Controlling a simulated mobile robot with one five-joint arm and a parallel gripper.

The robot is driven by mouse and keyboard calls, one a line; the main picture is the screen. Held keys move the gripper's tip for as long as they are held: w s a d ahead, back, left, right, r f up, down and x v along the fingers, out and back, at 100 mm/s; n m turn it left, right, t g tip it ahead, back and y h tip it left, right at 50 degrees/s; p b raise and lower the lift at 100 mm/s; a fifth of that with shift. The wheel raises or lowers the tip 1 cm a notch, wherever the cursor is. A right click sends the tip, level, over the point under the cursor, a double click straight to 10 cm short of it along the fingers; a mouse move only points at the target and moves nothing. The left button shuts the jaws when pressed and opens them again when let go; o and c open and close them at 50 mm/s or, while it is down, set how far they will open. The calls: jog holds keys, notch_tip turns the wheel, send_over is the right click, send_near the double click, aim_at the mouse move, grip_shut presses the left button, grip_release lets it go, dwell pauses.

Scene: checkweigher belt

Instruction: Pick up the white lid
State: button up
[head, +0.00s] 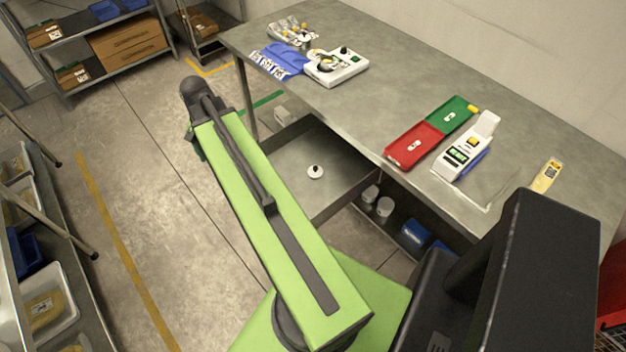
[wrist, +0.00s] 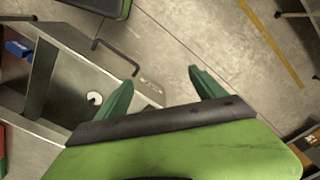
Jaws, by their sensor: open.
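The white lid (head: 315,172), small and round with a dark knob on top, lies on a grey metal surface (head: 338,189) below the tabletop. In the wrist view the lid (wrist: 95,98) shows left of my left finger, apart from it. My gripper (wrist: 160,88) is open and empty, its two green fingers spread, with bare floor showing between them.
The grey table (head: 400,95) above holds a red tray (head: 414,145), a green tray (head: 452,114), a white device (head: 466,150) and a control box (head: 337,66). Cans (head: 384,208) stand low under it.

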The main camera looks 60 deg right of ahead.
jog(key=s+d+f+m+b, duration=0.15)
jog(key=s+d+m, duration=0.25)
jog(key=d, duration=0.4)
jog(key=s+d+f+m+b, duration=0.15)
jog(key=s+d+m, duration=0.25)
jog(key=d, duration=0.4)
jog(key=m+b, duration=0.1)
jog(key=m, duration=0.6)
send_near(315, 167)
notch_tip(315, 167, down, 10)
jog(key=b, duration=1.7)
jog(key=shift+f+b, duration=0.15)
jog(key=shift+b, duration=0.25)
jog(key=c, duration=1.4)
